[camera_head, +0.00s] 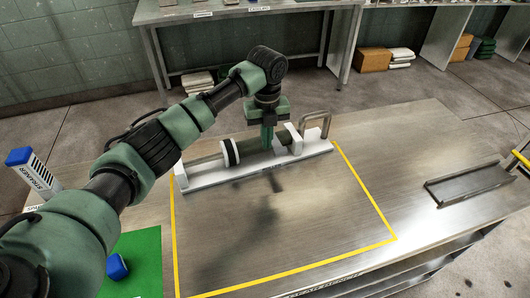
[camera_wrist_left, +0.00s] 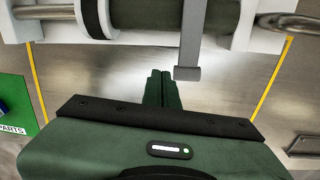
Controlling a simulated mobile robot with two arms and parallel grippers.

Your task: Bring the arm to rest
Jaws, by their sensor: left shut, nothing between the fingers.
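My left arm reaches in from the left in the head view. Its left gripper (camera_head: 268,146) points down in front of the roller sizer (camera_head: 195,180), overlapping it in the picture. In the left wrist view the left gripper's fingers (camera_wrist_left: 162,88) are shut together with nothing between them. The roller sizer's white frame (camera_wrist_left: 255,38) and dark roller lie across the top of that view, with a grey strap-like part (camera_wrist_left: 187,73) hanging toward the fingers. I cannot tell whether the fingers touch the sizer. My right gripper shows in neither view.
The steel table (camera_head: 310,220) has a yellow outlined area, largely bare in front of the sizer. A green mat (camera_head: 145,245) with a blue item (camera_head: 117,267) lies at left, near a blue-capped white container (camera_head: 35,172). A shallow metal tray (camera_head: 470,184) lies at right.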

